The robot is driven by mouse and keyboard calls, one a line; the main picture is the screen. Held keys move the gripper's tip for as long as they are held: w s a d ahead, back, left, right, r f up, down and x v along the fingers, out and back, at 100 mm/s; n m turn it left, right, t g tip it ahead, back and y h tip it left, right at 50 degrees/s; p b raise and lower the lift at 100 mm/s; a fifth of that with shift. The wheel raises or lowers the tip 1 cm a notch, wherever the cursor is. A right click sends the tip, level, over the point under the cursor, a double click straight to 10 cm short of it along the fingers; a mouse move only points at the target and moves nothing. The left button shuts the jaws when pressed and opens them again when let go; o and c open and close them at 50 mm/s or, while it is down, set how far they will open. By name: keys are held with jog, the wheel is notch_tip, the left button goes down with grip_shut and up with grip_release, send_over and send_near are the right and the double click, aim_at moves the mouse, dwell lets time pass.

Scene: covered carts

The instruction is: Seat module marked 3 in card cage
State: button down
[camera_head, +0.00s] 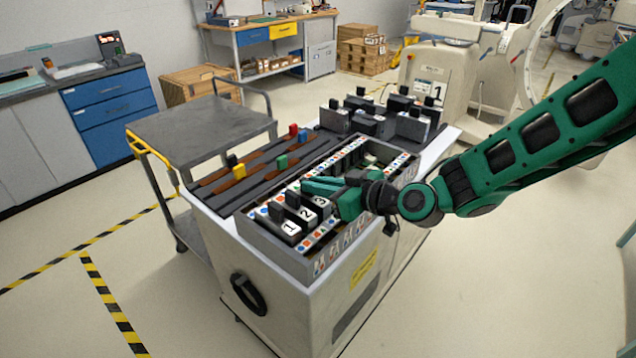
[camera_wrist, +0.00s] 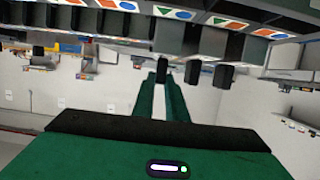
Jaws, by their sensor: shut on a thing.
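The card cage (camera_head: 262,244) is a grey open-topped box on the covered cart, with coloured shape labels along its rims. Modules marked 1 (camera_head: 289,228) and 2 (camera_head: 305,214) stand side by side in its near-left end. The module marked 3 (camera_head: 320,201) stands beside module 2, its top about level with theirs; its lower part is hidden. My gripper (camera_head: 308,186) reaches in from the right, its green fingers shut on module 3's black handle. In the wrist view the handle (camera_wrist: 162,70) shows at the fingertips, with two other black handles to its right.
Several dark modules (camera_head: 412,127) stand at the cart's back right. Brown rails with a yellow block (camera_head: 232,160), a green block (camera_head: 282,161) and a red block (camera_head: 293,130) lie behind the cage. A grey trolley (camera_head: 200,130) stands at the left.

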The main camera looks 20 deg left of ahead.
jog(key=shift+f, duration=0.1)
jog(key=c, duration=1.7)
grip_release()
jog(key=shift+f, duration=0.1)
jog(key=shift+d, duration=0.15)
jog(key=v, duration=1)
jog(key=shift+d, duration=0.25)
